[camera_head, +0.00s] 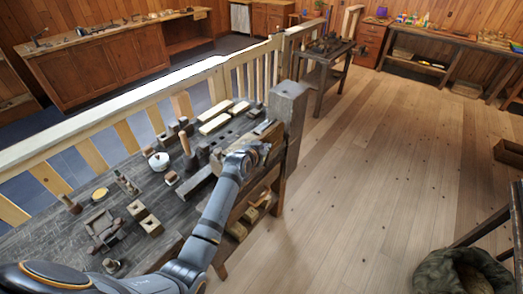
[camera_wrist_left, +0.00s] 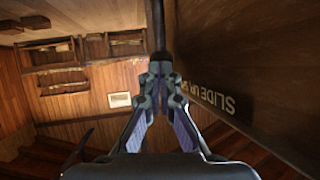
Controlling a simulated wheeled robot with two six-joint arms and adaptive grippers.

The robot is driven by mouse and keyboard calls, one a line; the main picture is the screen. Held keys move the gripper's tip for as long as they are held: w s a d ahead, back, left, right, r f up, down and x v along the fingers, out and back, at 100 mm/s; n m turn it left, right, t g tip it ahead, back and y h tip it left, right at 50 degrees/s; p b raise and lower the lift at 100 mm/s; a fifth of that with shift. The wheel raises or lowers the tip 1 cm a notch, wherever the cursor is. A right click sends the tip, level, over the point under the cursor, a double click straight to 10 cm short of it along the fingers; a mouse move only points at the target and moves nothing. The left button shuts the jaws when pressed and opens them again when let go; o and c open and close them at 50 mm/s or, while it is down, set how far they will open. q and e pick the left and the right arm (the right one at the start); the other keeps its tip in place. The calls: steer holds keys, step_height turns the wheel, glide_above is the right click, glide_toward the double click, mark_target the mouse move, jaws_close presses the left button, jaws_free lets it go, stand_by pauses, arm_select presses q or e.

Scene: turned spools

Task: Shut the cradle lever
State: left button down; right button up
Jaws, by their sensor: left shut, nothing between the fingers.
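My left gripper (camera_head: 262,150) is at the right end of the dark workbench, close to a thick wooden post. In the left wrist view its fingers (camera_wrist_left: 160,72) are shut with nothing between them. A dark upright bar (camera_wrist_left: 158,25) lies just beyond the fingertips; I cannot tell whether they touch it or whether it is the cradle lever. A wooden panel (camera_wrist_left: 235,60) with white lettering, partly readable as "SLIDE", stands right of the fingers. In the head view the cradle and its lever are too small or hidden behind my gripper to pick out. My right gripper is out of view.
The workbench (camera_head: 85,253) carries small wooden blocks (camera_head: 144,218), a round white tin (camera_head: 159,161) and pale bars (camera_head: 214,123). The thick post (camera_head: 288,110) rises at its right end. A railing (camera_head: 130,95) runs behind. Open floor (camera_head: 370,180) lies to the right.

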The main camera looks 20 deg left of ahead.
arm_select(q)
steer(key=shift+w+d+b, duration=0.3)
steer(key=shift+w, duration=0.55)
steer(key=shift+w+d+b, duration=0.3)
steer(key=shift+w, duration=0.7)
steer(key=shift+d, duration=0.1)
